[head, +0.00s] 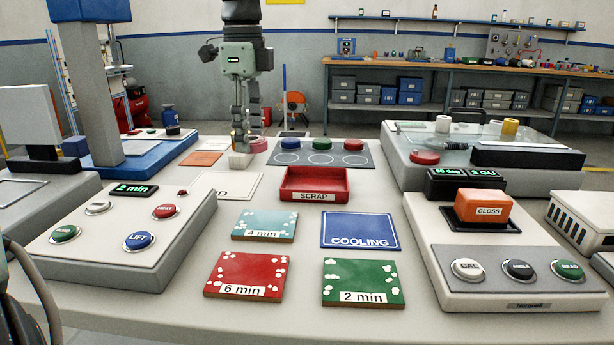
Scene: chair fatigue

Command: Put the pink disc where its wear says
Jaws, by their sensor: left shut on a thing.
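My left gripper (246,144) points down at the back left of the table, shut on the pink disc (259,146). The disc shows only in part beside the fingertips, and its wear cannot be made out. A small pale block (240,160) is just below the fingers; whether they touch is unclear. The red SCRAP tray (314,197) stands mid-table and looks empty. In front of it lie a teal 4 min board (264,221), a blue COOLING mat (360,230), a red 6 min board (246,269) and a green 2 min board (362,278). My right gripper is not in view.
A dark mat (320,159) bears blue, green and red discs behind circles. A button console (125,240) with a "2 min" display stands left. An orange GLOSS block (484,206) sits on the right-hand instrument (455,255). A glass-topped machine (400,165) stands at back right.

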